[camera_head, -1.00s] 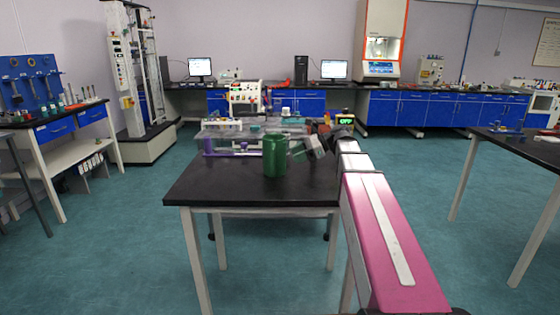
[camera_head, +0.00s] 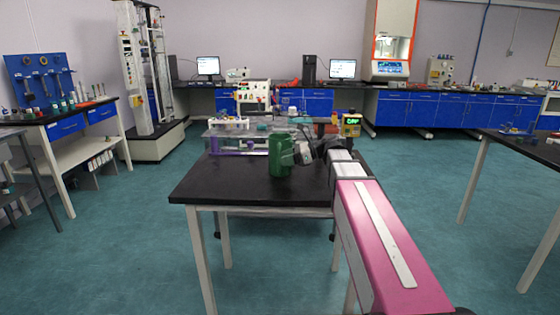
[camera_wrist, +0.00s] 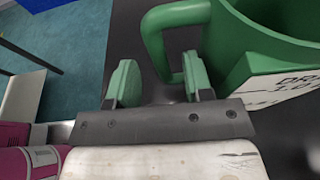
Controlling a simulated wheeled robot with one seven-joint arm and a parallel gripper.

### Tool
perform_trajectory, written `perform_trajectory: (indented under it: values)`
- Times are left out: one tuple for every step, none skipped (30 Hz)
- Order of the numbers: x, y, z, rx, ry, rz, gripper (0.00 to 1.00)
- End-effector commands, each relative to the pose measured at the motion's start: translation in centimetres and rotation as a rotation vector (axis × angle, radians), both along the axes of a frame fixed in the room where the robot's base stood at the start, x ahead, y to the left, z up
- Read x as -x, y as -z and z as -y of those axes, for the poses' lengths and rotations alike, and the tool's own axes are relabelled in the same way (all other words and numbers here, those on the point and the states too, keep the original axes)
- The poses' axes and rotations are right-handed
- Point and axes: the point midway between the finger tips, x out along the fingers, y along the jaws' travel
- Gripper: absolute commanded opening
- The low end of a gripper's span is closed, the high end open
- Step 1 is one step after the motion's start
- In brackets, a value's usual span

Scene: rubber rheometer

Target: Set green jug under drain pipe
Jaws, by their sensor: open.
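The green jug (camera_head: 280,156) stands on the black-topped table in the head view. In the wrist view its green body (camera_wrist: 265,45), with a white printed label, fills the upper right, and its handle (camera_wrist: 153,45) loops out to the left. My gripper (camera_wrist: 160,80) is open, its green fingertips either side of the handle's lower part in the picture; I cannot tell whether they touch it. In the head view my gripper (camera_head: 303,150) is at the jug's right side. I cannot make out the drain pipe.
The black tabletop (camera_head: 230,185) is bare left of the jug. Behind the jug stands a low apparatus with purple parts (camera_head: 228,150). A yellow box with a green display (camera_head: 351,125) is to the right, beyond my arm. A side bench (camera_head: 75,115) stands at left.

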Motion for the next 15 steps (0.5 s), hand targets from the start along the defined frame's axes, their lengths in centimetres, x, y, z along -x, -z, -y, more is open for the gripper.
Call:
perform_trajectory:
  values:
    - [-0.1, 0.2, -0.9, 0.0, -0.003, -0.001, 0.47]
    - [-0.1, 0.4, -1.3, 0.0, -0.003, -0.001, 0.47]
    - [-0.1, 0.5, -1.8, 0.0, -0.002, -0.001, 0.47]
    - [-0.2, 0.6, -2.1, 0.0, -0.002, -0.001, 0.47]
    - [-0.2, 0.7, -2.4, 0.0, -0.002, -0.001, 0.47]
    - [-0.2, 0.8, -2.7, 0.0, -0.002, -0.001, 0.47]
    - [-0.2, 0.8, -2.8, 0.0, -0.001, 0.0, 0.47]
    - [-0.2, 0.8, -2.8, 0.001, -0.001, 0.001, 0.47]
    - [-0.2, 0.8, -2.8, 0.0, 0.0, 0.001, 0.47]
    - [-0.2, 0.8, -2.8, 0.0, 0.0, 0.0, 0.47]
    - [-0.2, 0.8, -2.8, 0.0, 0.0, 0.0, 0.47]
    - [-0.2, 0.8, -2.8, 0.0, 0.0, 0.001, 0.47]
    - [-0.2, 0.8, -2.8, 0.0, 0.0, 0.001, 0.47]
    - [-0.2, 0.8, -2.8, 0.0, 0.0, 0.0, 0.37]
    - [-0.2, 0.8, -2.8, 0.0, 0.0, 0.001, 0.24]
